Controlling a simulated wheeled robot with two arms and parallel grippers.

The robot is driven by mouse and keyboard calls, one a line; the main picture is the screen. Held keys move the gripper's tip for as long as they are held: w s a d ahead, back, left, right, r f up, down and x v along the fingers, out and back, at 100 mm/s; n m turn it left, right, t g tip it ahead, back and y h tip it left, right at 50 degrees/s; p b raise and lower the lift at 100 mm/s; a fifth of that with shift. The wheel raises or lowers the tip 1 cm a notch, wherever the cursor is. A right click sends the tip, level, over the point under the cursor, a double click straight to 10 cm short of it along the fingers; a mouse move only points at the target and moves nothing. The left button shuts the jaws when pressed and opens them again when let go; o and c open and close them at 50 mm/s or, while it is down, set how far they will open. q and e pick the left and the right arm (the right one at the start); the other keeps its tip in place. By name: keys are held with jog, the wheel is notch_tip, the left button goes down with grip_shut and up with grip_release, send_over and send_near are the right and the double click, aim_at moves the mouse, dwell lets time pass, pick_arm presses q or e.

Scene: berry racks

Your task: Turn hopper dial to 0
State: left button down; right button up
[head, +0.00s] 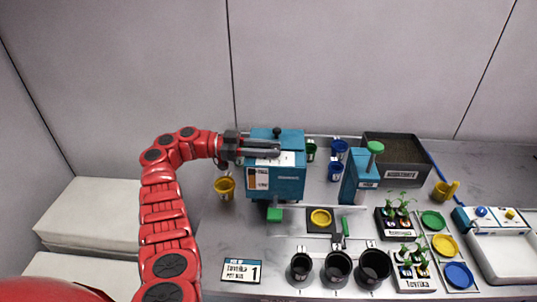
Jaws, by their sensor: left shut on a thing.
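The hopper is a blue box (289,184) on the grey table, with a white and orange label on its front and a green piece low at its front. My left gripper (277,149) reaches in from the left, lying across the hopper's top. Its fingers are shut at a white plate (287,159) on the hopper's upper face, on what looks like the hopper dial. The fingers hide the dial, so its setting cannot be read. A small black knob (277,132) stands just behind the fingertips. My right gripper is not in view.
A blue dispenser with a green top (374,149) stands right of the hopper. Blue cups (338,148) and a dark bin (394,173) are behind. A yellow cup (224,188) stands left. Black pots (337,268), a number card (241,271) and seedling trays (397,224) are in front.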

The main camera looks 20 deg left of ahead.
pick_arm(q)
jog(key=shift+f, duration=0.15)
dwell(0.3)
jog(key=c, duration=0.6)
grip_release()
jog(key=shift+d, duration=0.1)
